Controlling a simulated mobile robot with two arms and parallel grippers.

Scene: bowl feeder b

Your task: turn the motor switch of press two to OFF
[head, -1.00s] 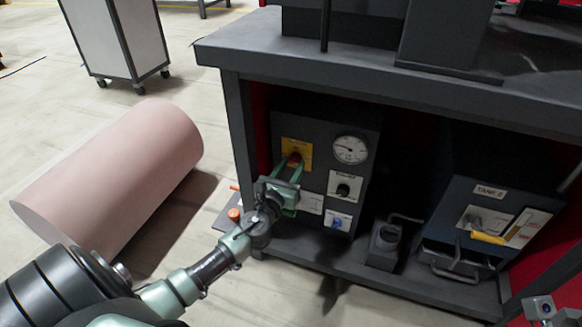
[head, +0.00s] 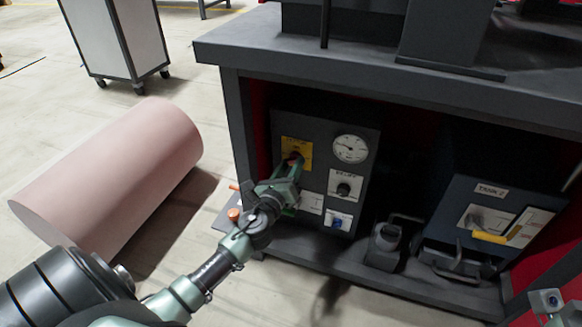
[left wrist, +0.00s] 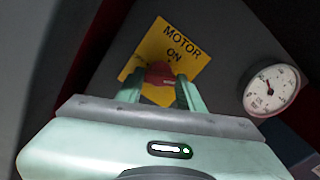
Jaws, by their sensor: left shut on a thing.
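The motor switch is a red knob (left wrist: 158,80) on a yellow plate (left wrist: 172,47) marked MOTOR, with ON readable above the knob. In the head view the yellow plate (head: 303,148) is at the upper left of the dark control box (head: 318,127) under the bench. My left gripper (head: 292,165) reaches the knob from below and left. In the left wrist view its two green fingers (left wrist: 158,90) are shut on the red knob, one on each side. The lower part of the plate is partly hidden by the fingers. A bit of my right arm's end (head: 545,303) shows at the lower right; its fingers are unclear.
A round gauge (head: 350,149) and a black knob (head: 343,189) sit right of the switch. A blue switch (head: 339,220) is lower. A TANK 2 box (head: 490,190) with a yellow lever stands right. The bench top (head: 400,75) overhangs. A pink roll (head: 110,170) lies left.

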